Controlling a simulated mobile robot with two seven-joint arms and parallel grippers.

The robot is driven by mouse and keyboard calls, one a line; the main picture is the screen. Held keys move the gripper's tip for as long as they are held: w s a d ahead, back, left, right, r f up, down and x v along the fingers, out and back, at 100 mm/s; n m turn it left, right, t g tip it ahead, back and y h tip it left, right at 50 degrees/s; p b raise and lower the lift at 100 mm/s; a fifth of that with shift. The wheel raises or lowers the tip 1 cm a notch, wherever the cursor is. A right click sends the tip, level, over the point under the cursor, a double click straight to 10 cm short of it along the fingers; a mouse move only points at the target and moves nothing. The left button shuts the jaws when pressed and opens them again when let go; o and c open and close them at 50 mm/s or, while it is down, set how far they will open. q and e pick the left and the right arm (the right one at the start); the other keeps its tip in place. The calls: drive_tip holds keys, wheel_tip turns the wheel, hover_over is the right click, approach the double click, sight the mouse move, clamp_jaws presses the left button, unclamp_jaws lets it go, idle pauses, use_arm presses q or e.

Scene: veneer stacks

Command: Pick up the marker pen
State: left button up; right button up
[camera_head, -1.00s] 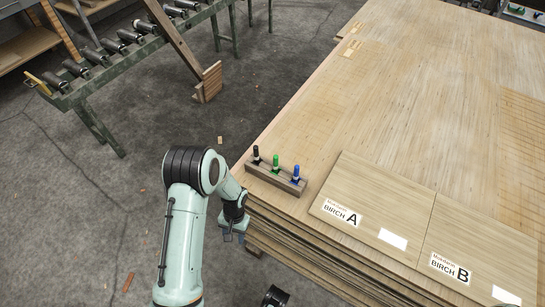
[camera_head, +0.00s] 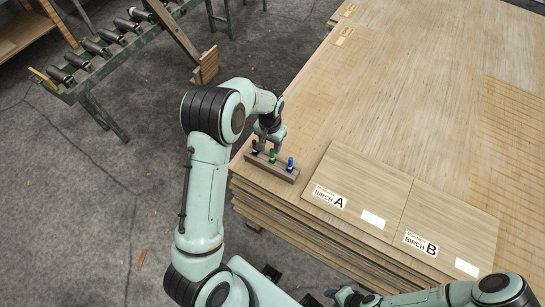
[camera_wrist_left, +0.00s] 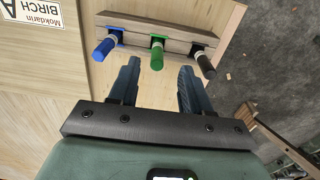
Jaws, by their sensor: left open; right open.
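Three marker pens stand upright in a wooden holder (camera_head: 285,174) on the near left corner of the veneer stack: a black pen (camera_head: 254,146), a green pen (camera_head: 272,155) and a blue pen (camera_head: 290,164). In the left wrist view are the blue pen (camera_wrist_left: 104,49), green pen (camera_wrist_left: 157,54) and black pen (camera_wrist_left: 204,62). My left gripper (camera_head: 266,145) is over the holder, open and empty; its fingertips (camera_wrist_left: 160,70) point toward the green pen, one on each side of its line. My right gripper (camera_head: 322,297) is low at the bottom edge, partly cut off.
Birch panel A (camera_head: 335,170) and birch panel B (camera_head: 460,215) lie right of the holder on the stack (camera_head: 400,90). A roller conveyor (camera_head: 125,55) and a leaning wooden piece (camera_head: 180,38) stand at the upper left. The stack behind the holder is clear.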

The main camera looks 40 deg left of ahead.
sight(272, 149)
use_arm(q)
drive_tip(key=f, duration=0.7)
drive_tip(key=shift+w, duration=0.4)
drive_tip(key=shift+d, duration=0.1)
clamp_jaws()
